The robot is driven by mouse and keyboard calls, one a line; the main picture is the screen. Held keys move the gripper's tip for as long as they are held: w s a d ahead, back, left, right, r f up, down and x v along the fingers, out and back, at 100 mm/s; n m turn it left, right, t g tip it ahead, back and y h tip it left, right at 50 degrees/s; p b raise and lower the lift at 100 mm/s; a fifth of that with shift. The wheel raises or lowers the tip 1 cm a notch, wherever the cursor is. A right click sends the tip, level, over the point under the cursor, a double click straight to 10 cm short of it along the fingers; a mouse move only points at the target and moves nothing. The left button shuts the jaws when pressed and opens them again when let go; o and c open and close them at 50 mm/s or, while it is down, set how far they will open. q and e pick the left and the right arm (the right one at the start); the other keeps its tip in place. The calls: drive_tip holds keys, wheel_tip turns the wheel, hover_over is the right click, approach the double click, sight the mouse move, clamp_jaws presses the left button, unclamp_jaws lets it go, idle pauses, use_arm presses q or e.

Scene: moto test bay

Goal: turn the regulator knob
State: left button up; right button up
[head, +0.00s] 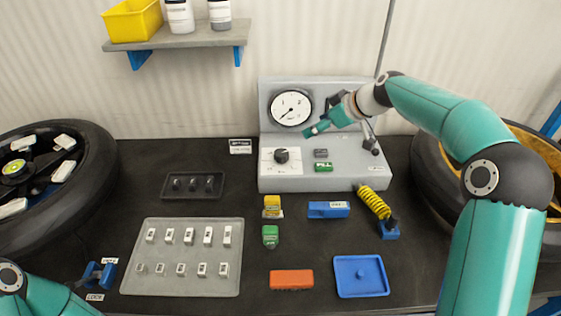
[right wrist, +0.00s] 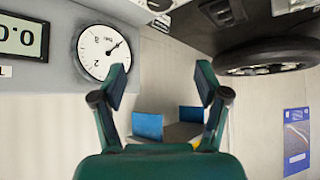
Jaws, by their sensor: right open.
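The regulator knob (head: 281,155) is a black round knob on a white plate, on the lower front of the grey test panel (head: 345,180). The white round gauge (head: 291,107) sits above it; it also shows, upside down, in the right wrist view (right wrist: 103,52). My right gripper (head: 313,130) is in front of the panel, above and right of the knob and apart from it. In the right wrist view its two fingers (right wrist: 162,78) are spread with nothing between them. I cannot make out the knob there. My left gripper is out of view; only its arm shows at lower left.
A digital display (right wrist: 22,38) shows partly in the right wrist view. Black and green switches (head: 322,160) sit right of the knob. A yellow spring (head: 373,201), blue tray (head: 361,276), orange block (head: 291,279) and grey parts mat (head: 190,225) lie on the bench. Wheels flank it.

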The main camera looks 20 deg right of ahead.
use_arm(q)
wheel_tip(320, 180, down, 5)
drive_tip(key=b, duration=0.4)
use_arm(e)
approach(283, 153)
use_arm(q)
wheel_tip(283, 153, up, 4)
drive_tip(key=p, duration=0.4)
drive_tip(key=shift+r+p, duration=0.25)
drive_tip(key=shift+p, duration=0.15)
use_arm(e)
drive_tip(key=x, duration=1.1)
drive_tip(key=shift+d+r, duration=0.1)
drive_tip(key=c, duration=1.2)
drive_tip(key=shift+o, duration=0.2)
drive_tip(key=shift+m+h+b, duration=0.3)
drive_tip(key=shift+m+b, duration=0.05)
drive_tip(key=shift+m, duration=0.05)
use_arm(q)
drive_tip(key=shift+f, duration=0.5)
use_arm(e)
drive_tip(key=shift+m+t, duration=0.3)
drive_tip(key=o, duration=1.2)
drive_tip(key=shift+c, duration=0.2)
